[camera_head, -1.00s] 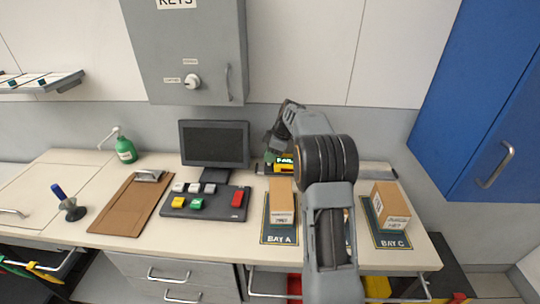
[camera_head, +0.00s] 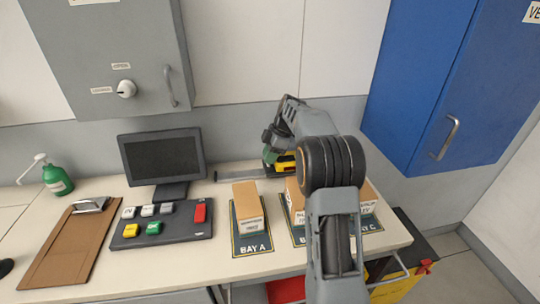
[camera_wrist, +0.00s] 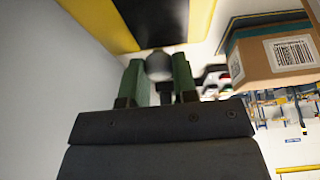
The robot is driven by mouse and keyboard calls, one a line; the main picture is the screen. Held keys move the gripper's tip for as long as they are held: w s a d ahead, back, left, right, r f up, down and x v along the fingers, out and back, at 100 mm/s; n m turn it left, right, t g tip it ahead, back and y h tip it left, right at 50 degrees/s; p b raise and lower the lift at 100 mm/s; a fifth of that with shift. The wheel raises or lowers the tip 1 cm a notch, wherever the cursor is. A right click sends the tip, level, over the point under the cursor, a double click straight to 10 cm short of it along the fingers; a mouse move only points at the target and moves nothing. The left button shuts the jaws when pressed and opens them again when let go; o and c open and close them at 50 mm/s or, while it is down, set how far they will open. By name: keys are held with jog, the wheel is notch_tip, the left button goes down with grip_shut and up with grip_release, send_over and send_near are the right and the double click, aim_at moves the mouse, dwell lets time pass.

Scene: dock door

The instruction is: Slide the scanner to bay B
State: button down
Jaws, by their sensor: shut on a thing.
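The scanner (camera_head: 284,165) is a yellow and black block on a grey rail (camera_head: 240,176) along the back of the bench. In the head view it stands behind the gap between the box at bay A and the box beside it. My gripper (camera_head: 268,154) is at its left side, partly hidden by my arm. In the wrist view, the green fingers of my gripper (camera_wrist: 159,72) are shut around a grey round knob (camera_wrist: 159,65) under the scanner's yellow and black face (camera_wrist: 150,22). The bay A mat (camera_head: 252,242) shows clearly; the bay B mat (camera_head: 298,236) is mostly hidden by my arm.
Cardboard boxes stand on the bays, one at bay A (camera_head: 247,205) and one at the middle bay (camera_head: 292,197). The bay C mat (camera_head: 372,224) is at the right. A monitor (camera_head: 162,158) and a button panel (camera_head: 160,228) stand left. A blue cabinet (camera_head: 440,90) hangs at the right.

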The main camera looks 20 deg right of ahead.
aim_at(285, 157)
jog(key=shift+w+r, duration=0.1)
jog(key=shift+r, duration=0.05)
jog(key=c, duration=0.9)
grip_release()
jog(key=shift+d, duration=0.1)
jog(key=p+v, duration=0.1)
jog(key=v, duration=1.2)
jog(key=shift+r, duration=0.25)
